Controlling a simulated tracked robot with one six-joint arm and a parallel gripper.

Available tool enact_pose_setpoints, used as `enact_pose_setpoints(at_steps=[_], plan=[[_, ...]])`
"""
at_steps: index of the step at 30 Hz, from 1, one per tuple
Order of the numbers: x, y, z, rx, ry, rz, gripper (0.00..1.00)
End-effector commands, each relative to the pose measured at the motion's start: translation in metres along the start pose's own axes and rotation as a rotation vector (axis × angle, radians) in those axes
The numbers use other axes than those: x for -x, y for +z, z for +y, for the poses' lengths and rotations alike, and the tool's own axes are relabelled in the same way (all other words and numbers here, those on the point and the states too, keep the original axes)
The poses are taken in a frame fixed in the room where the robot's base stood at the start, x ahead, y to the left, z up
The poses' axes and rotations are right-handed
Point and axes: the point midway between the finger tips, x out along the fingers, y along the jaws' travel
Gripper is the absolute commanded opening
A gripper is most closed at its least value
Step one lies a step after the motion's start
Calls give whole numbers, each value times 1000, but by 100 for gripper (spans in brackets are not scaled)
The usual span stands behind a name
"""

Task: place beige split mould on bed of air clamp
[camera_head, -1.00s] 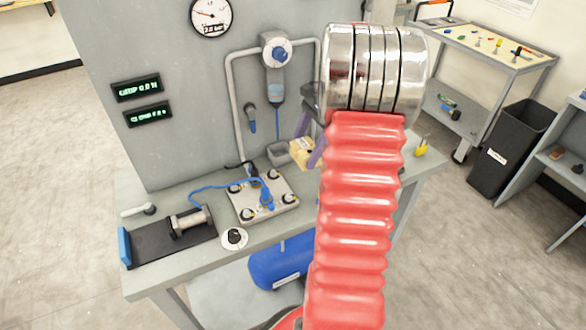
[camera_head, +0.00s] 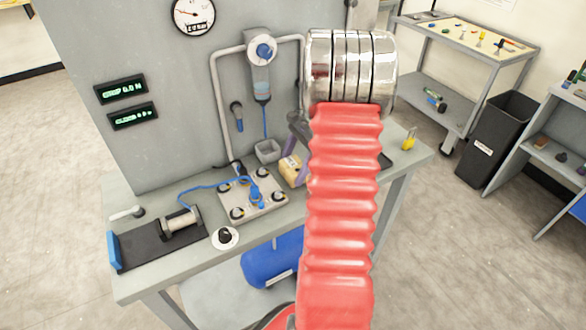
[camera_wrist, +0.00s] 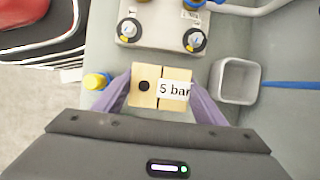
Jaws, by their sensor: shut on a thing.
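The beige split mould (camera_wrist: 145,85) is a small block with a seam, a dark round hole and a "5 bar" label. My gripper (camera_wrist: 160,90) is shut on it, with purple fingers at its left and right sides. In the head view the mould (camera_head: 292,171) is partly hidden by my arm, over the bench to the right of the valve plate. The air clamp appears to be the black bed (camera_head: 142,246) at the bench's left, with a blue end stop (camera_head: 113,251) and a metal cylinder (camera_head: 180,223). The mould is well apart from it.
A valve plate (camera_head: 246,207) with several knobs and a blue hose lies between mould and clamp. A grey open cup (camera_wrist: 238,81) stands right of the mould. A yellow-capped item (camera_wrist: 97,81) is at its left. A white round dial (camera_head: 225,238) sits at the bench front.

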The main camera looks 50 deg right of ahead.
Motion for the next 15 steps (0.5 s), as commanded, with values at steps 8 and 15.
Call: enact_pose_setpoints(at_steps=[8,15], plan=[[-6,-2,0,0,-1,1,35],[-8,-3,0,0,0,1,69]])
